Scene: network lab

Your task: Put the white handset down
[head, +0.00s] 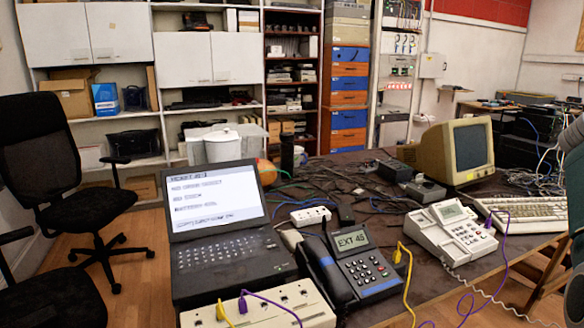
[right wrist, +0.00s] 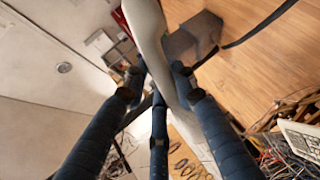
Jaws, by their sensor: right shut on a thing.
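The white handset (right wrist: 150,32) is between the dark fingers of my right gripper (right wrist: 160,82) in the right wrist view, and the gripper is shut on it. In the head view only a piece of my right arm shows at the right edge, with a pale end that may be the handset. The white desk phone (head: 462,236) sits on the right part of the dark table (head: 395,275). No handset lies on its cradle side. A coiled cord runs from it to the right. My left gripper is not in view.
A black phone (head: 357,268) with its own handset stands left of the white one. A laptop (head: 215,210), a beige switch box (head: 265,308), a beige monitor (head: 455,150) and a keyboard (head: 525,214) surround them. Yellow and purple cables cross the table. Some bare table shows between the phones.

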